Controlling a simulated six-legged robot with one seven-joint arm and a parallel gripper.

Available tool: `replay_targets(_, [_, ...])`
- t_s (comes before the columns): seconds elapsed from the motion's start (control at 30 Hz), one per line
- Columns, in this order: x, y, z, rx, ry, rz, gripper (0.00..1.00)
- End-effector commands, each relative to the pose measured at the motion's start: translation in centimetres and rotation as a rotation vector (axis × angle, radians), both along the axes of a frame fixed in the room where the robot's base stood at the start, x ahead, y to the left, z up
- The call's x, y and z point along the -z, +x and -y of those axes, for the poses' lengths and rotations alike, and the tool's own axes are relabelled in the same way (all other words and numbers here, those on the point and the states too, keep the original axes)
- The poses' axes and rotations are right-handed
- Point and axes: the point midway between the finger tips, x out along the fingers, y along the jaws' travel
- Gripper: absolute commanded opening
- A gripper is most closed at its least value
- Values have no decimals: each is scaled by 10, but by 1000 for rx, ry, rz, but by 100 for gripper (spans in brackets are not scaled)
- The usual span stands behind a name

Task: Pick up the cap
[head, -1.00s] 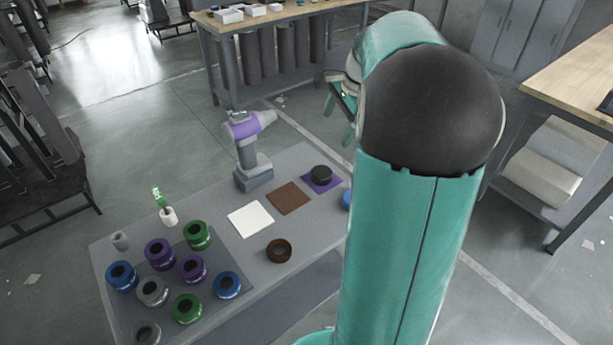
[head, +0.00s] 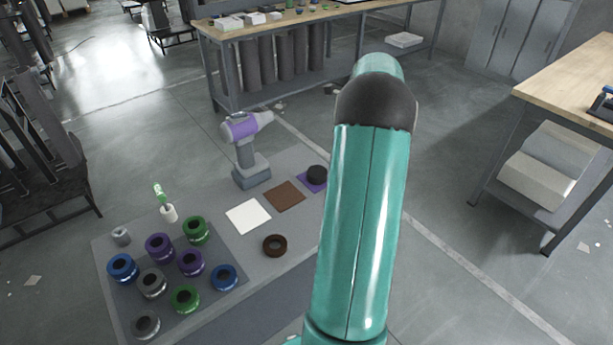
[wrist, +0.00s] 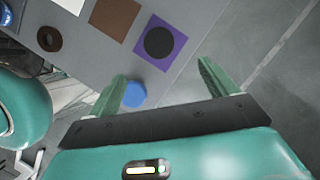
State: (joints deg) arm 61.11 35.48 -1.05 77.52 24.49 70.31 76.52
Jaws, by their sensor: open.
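No single object is plainly marked as the cap. A round black disc (head: 317,174) lies on a purple square (head: 305,187) on the grey table (head: 215,258). In the wrist view, the disc (wrist: 159,42) lies above and between my fingertips. A round blue piece (wrist: 134,94) lies partly behind the left finger in the wrist view. My gripper (wrist: 161,72) is open and nothing shows gripped between its fingers. In the head view my arm hides the gripper and the blue piece.
A brown ring (head: 275,245), a brown square (head: 285,196) and a white square (head: 248,216) lie on the table. A purple and grey drill (head: 247,150) stands behind. Several coloured spools stand on a dark mat (head: 215,301) at left. Open floor (head: 455,215) lies right of the arm.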

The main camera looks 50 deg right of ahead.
Motion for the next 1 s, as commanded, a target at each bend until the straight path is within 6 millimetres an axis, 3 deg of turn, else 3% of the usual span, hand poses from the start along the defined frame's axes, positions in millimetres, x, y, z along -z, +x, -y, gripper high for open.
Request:
replay_targets(0.17, [16,0,2,14,9,-2,85])
replay_targets(0.5, [73,19,-10,15,7,-2,85])
replay_targets(0.73, [89,25,-17,12,7,-2,85])
replay_targets(1.0, [125,35,-29,11,7,-2,85])
